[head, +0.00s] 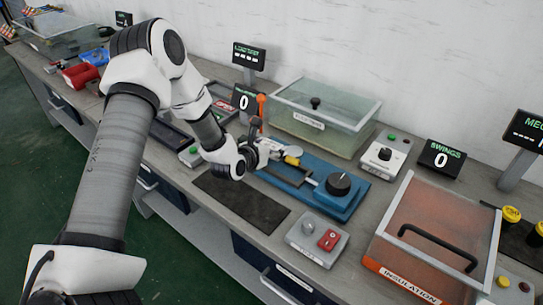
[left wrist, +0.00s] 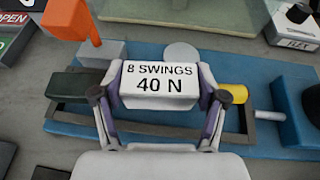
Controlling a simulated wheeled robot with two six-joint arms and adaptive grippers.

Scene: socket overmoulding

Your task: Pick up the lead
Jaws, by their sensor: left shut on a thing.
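My left gripper (head: 262,152) is over the blue fixture (head: 345,208). In the left wrist view my left gripper (left wrist: 160,105) has its fingers on either side of a white block (left wrist: 158,85) marked "8 SWINGS 40 N", and it is shut on this block. The blue fixture (left wrist: 185,150) lies under it. I cannot make out a separate lead; the gripper hides part of the fixture. My right gripper is not in view.
A dark mat (head: 242,202) lies bare in front of the fixture. A clear lidded box (head: 325,112) stands behind it. A grey switch box (head: 316,239) and an orange "INSULATION" box (head: 415,262) stand to the right. An orange lever (head: 261,103) rises behind the gripper.

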